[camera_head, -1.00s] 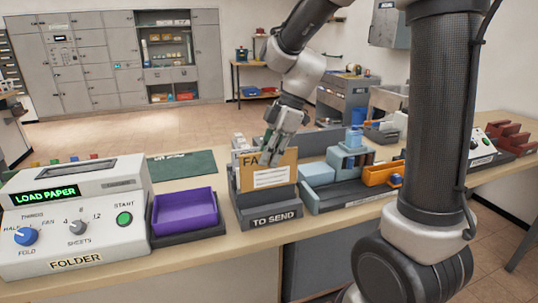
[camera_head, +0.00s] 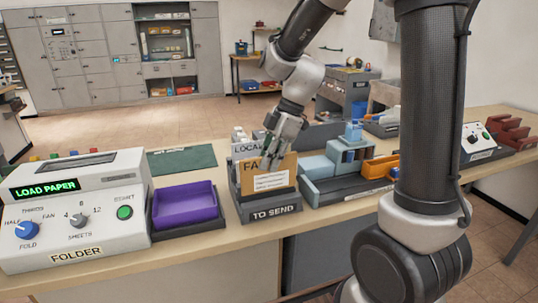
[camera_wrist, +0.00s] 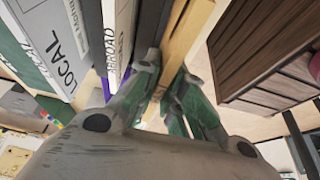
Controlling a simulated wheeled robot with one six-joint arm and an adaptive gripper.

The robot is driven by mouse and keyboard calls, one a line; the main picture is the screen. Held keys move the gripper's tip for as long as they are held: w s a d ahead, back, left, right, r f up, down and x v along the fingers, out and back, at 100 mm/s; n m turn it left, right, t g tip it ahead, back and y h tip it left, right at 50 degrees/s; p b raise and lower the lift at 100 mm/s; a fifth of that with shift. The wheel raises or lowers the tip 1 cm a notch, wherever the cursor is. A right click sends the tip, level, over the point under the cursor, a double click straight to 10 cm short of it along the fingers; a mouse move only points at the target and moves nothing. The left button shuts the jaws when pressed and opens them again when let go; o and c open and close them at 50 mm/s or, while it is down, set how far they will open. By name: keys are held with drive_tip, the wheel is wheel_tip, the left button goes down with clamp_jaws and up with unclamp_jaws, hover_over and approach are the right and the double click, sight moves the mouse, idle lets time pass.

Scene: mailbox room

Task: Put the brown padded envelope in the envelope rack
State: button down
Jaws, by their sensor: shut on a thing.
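The brown padded envelope (camera_head: 285,166) stands nearly upright at the grey envelope rack (camera_head: 272,212), which has "TO SEND" on its front. The envelope's lower part is hidden behind the rack's front wall, and its white label faces me. My gripper (camera_head: 271,157) is shut on its top edge. In the wrist view, the green-padded fingers (camera_wrist: 165,95) close on the tan envelope's edge (camera_wrist: 186,40). Rack dividers lettered "LOCAL" (camera_wrist: 60,65) and "ABROAD" stand beside it. I cannot tell whether the envelope's bottom touches the rack floor.
A purple tray (camera_head: 185,205) and a white folder machine (camera_head: 75,212) are left of the rack. A blue-grey machine (camera_head: 345,165) with an orange tray (camera_head: 378,168) stands close on the right. A green mat (camera_head: 182,160) lies behind. My arm hides part of the counter.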

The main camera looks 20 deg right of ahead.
drive_tip(key=shift+f, duration=0.6)
drive_tip(key=shift+f, duration=2.3)
drive_tip(key=c, duration=1.5)
unclamp_jaws()
drive_tip(key=shift+w, duration=0.1)
drive_tip(key=shift+o, duration=0.2)
drive_tip(key=shift+r, duration=0.1)
